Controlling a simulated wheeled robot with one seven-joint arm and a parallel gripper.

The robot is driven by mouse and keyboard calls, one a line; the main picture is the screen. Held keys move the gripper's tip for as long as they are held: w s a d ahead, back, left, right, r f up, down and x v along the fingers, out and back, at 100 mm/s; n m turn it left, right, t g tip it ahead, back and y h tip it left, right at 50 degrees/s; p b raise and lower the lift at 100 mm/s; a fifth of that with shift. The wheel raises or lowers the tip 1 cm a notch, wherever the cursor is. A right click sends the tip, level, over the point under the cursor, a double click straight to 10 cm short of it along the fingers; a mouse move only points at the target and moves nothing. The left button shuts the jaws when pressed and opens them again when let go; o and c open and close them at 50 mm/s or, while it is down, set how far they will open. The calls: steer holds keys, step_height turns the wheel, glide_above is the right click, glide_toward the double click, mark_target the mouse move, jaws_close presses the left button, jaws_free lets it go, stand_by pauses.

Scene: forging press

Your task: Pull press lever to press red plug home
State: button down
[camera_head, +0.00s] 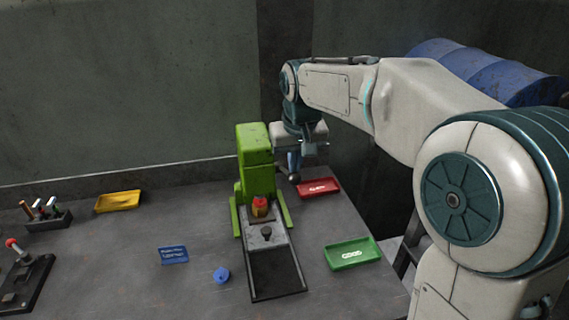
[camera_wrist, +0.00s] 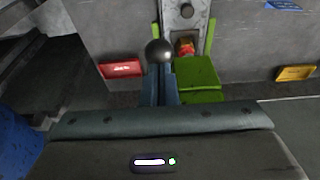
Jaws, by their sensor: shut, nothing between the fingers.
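The green press (camera_head: 254,160) stands on the table; its green top also shows in the wrist view (camera_wrist: 200,74). The red plug (camera_head: 259,201) sits upright on a yellowish piece on the press's grey bed, and shows in the wrist view (camera_wrist: 186,46). A dark ball knob (camera_wrist: 158,51), which looks like the lever's end, is at my fingertips, right of the press in the head view (camera_head: 295,178). My gripper (camera_head: 293,168) points down there, its fingers (camera_wrist: 159,70) shut with nothing between them. The lever's shaft is hidden, and I cannot tell whether the fingers touch the knob.
A red tray (camera_head: 319,188) lies close to my gripper and a green tray (camera_head: 352,254) nearer the front. A yellow tray (camera_head: 118,201), a tool rack (camera_head: 48,220) and a red-knobbed device (camera_head: 28,280) are left. A blue piece (camera_head: 221,275) lies front left of the press.

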mark_target(296, 178)
steer(key=shift+f, duration=0.1)
steer(key=shift+s+f+b, duration=0.2)
steer(key=shift+f+b, duration=0.25)
steer(key=shift+f, duration=0.05)
steer(key=shift+s+f+b, duration=0.2)
steer(key=shift+f+b, duration=0.2)
steer(key=shift+f, duration=0.15)
steer(key=shift+s+d+f+b, duration=0.15)
steer(key=shift+s+f+b, duration=0.1)
steer(key=shift+f+b, duration=0.55)
steer(key=shift+w+r, duration=0.1)
steer(key=shift+w+r+p, duration=0.15)
steer(key=shift+r+p, duration=0.55)
steer(key=shift+w+r+p, duration=0.15)
steer(key=shift+r+p, duration=0.5)
